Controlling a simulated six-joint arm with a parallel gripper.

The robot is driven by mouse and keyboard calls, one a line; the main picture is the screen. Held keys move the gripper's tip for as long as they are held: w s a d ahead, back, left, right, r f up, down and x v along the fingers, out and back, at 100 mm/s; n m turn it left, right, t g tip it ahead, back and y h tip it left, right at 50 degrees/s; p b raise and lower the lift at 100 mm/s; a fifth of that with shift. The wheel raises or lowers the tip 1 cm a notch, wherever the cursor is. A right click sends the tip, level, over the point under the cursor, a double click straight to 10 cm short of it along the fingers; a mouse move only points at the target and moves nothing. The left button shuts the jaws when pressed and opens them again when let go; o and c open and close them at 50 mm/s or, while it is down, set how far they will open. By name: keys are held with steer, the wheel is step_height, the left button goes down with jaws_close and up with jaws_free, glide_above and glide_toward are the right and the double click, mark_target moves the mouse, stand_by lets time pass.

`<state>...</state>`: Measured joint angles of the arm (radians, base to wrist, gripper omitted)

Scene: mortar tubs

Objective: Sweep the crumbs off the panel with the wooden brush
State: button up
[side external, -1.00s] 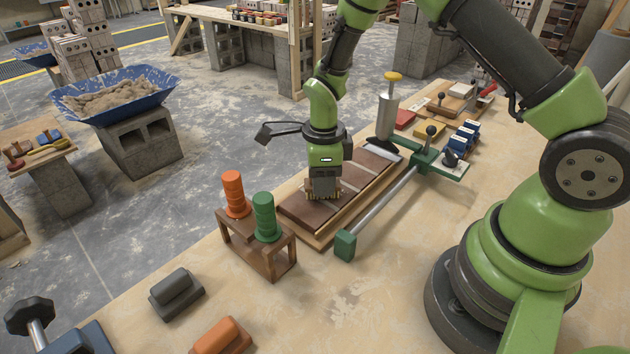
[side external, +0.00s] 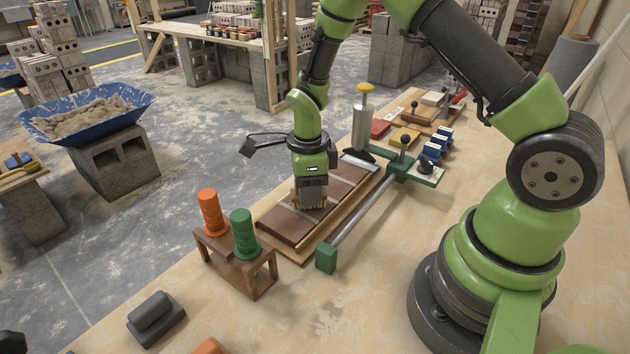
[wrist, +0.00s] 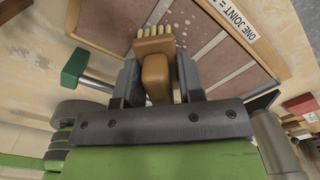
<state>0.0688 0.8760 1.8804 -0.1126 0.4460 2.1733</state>
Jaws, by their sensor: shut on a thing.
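The wooden brush (wrist: 155,68) is in my gripper (wrist: 159,80), its tan handle between the two dark fingers and its pale bristles pointing to the top of the wrist view. The panel (wrist: 205,62) is reddish brown with pale joint strips. Several pale crumbs (wrist: 176,24) lie on it just beyond the bristles. In the side view my gripper (side external: 311,188) is over the middle of the panel (side external: 283,228), with the bristles low at its surface. Whether they touch it is unclear. Crumbs are too small to tell in the side view.
A green-ended clamp bar (side external: 326,258) runs along the panel's near side. A wooden stand (side external: 252,277) with orange and green rollers is at its left end. A grey cylinder with a yellow knob (side external: 366,88) stands at the far end. A grey float (side external: 155,317) lies front left.

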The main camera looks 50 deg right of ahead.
steer(key=shift+a+r, duration=0.1)
steer(key=shift+a, duration=1.85)
steer(key=shift+f, duration=0.2)
step_height(320, 180, up, 7)
steer(key=shift+r, duration=0.1)
steer(key=shift+d, duration=0.1)
